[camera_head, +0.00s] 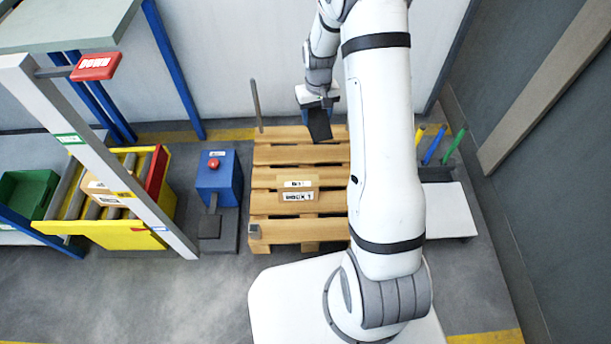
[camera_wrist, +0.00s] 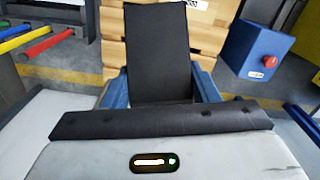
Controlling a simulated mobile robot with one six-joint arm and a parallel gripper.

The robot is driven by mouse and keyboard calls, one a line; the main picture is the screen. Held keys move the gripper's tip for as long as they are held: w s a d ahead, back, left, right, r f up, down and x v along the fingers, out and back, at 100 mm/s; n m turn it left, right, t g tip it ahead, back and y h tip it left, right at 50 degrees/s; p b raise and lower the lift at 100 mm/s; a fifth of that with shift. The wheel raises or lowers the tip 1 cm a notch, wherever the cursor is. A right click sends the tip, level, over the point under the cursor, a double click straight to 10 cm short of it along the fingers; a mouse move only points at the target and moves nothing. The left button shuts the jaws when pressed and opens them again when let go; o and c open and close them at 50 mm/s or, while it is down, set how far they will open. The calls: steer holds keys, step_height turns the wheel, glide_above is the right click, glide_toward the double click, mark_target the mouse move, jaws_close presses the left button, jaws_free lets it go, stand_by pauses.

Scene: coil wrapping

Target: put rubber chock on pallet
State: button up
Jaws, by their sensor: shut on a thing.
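The rubber chock (camera_head: 319,124) is a black block held at the end of my arm, above the far part of the pallet. In the wrist view the black chock (camera_wrist: 157,55) stands out between the two blue fingers of my gripper (camera_wrist: 160,88). My gripper (camera_head: 318,104) is shut on it. The wooden pallet (camera_head: 272,203) lies on the floor in the middle of the head view, partly hidden by my arm. Whether the chock touches the pallet is hard to tell.
A cardboard box (camera_head: 297,188) lies on the pallet. A blue box with a red button (camera_head: 218,176) stands left of it. A thin grey post (camera_head: 256,105) rises at the far left corner. Coloured rods (camera_head: 434,146) stand at the right. A yellow bin (camera_head: 118,234) is farther left.

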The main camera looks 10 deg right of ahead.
steer(key=shift+n, duration=0.7)
steer(key=d+f+b, duration=0.1)
steer(key=d+f, duration=0.1)
steer(key=f, duration=0.8)
steer(key=d+f+b, duration=0.1)
steer(key=d+f, duration=0.2)
steer(key=f, duration=0.8)
steer(key=s+d+f+b, duration=0.1)
steer(key=d+f, duration=0.2)
steer(key=f, duration=0.8)
steer(key=shift+f, duration=0.15)
steer(key=shift+f+b, duration=0.6)
steer(key=shift+f, duration=1.2)
steer(key=shift+f, duration=0.2)
steer(key=o, duration=1.1)
steer(key=shift+r, duration=0.2)
